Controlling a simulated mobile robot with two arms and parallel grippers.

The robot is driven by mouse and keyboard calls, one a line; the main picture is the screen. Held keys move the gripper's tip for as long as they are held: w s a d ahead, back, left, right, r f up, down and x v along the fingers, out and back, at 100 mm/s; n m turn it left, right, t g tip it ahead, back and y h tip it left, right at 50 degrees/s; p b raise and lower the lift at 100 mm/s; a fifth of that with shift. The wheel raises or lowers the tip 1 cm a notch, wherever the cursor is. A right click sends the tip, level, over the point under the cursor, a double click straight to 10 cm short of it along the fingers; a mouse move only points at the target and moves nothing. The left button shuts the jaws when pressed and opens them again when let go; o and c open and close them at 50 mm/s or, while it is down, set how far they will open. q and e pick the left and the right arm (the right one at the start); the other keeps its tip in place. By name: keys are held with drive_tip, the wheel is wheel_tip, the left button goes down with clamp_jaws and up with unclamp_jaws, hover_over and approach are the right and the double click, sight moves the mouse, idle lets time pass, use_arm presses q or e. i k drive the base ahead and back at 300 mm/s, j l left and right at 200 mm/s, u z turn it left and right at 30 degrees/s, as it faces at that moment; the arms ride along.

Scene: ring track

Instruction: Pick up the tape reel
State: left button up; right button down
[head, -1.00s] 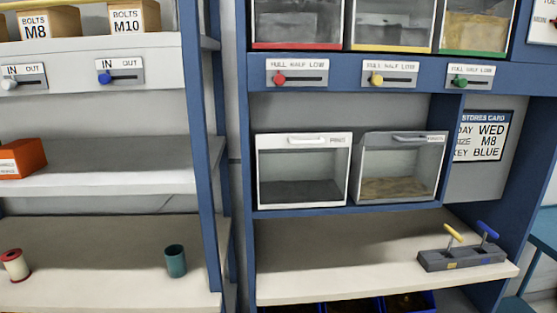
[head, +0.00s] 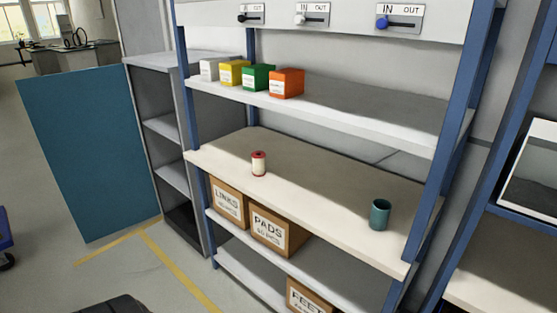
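A small spool with a cream body and red rims, which looks like the tape reel (head: 259,164), stands upright on the beige middle shelf (head: 315,185) of the blue-framed rack, left of the shelf's middle. Nothing touches it. A teal cup (head: 380,214) stands on the same shelf, to the right. Neither of my grippers is in the head view.
Small white, yellow, green and orange boxes (head: 287,83) sit on the shelf above. Cardboard boxes marked LINKS (head: 228,203) and PADS (head: 279,233) are below. A teal panel (head: 90,155) and a grey cabinet stand left.

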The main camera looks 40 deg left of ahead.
sight(259, 158)
drive_tip(key=u, duration=1.55)
drive_tip(key=i+l+z, duration=0.45)
drive_tip(key=i, duration=0.3)
drive_tip(key=i+l+z, duration=0.2)
drive_tip(key=i, duration=0.15)
